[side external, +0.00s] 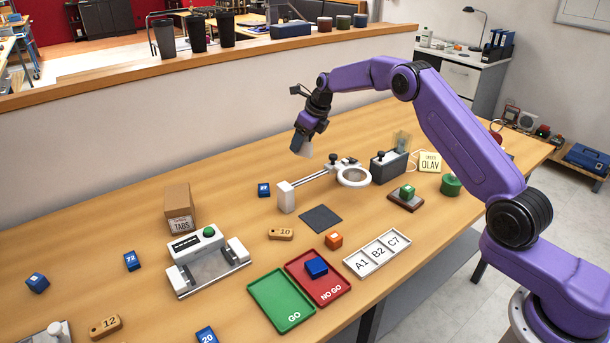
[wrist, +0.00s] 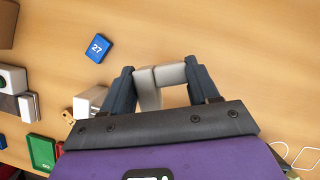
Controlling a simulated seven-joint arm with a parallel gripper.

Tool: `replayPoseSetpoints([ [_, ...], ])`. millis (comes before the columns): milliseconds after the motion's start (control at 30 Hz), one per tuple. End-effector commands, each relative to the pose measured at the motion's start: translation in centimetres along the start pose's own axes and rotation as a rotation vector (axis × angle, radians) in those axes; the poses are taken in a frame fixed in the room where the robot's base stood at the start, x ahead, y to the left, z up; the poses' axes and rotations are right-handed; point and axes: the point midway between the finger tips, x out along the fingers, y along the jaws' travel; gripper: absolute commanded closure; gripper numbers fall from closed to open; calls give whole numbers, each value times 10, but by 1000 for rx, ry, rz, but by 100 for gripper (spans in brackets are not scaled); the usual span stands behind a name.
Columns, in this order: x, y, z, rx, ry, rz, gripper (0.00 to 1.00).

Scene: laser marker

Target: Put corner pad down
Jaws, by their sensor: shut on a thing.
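My gripper (side external: 302,146) is raised above the back of the wooden table, behind the ring-ended stand, with its fingers pointing down. In the wrist view, my gripper (wrist: 161,84) is shut on a pale grey, angled piece that I take for the corner pad (wrist: 148,92). The pad spans between the two dark fingers. In the side view only a small pale part of the pad (side external: 307,153) shows below the fingers. The pad is clear of the table. A dark square mat (side external: 321,218) lies flat and bare, in front of the stand.
The stand (side external: 287,196) has a rod and ring (side external: 354,177) close to my gripper. A grey box (side external: 389,166) stands right of it. A blue 27 tag (wrist: 97,48) lies nearby. A green tray (side external: 281,300) and red tray (side external: 331,287) are in front.

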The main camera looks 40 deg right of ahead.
Motion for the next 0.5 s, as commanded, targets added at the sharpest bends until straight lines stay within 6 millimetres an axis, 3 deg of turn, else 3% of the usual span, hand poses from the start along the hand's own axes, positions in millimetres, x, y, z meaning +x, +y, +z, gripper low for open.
replayPoseSetpoints([
  [200, 36, 0, -16, 0, 4, 1, 73],
  [500, 57, 0, -25, 0, 2, 1, 73],
])
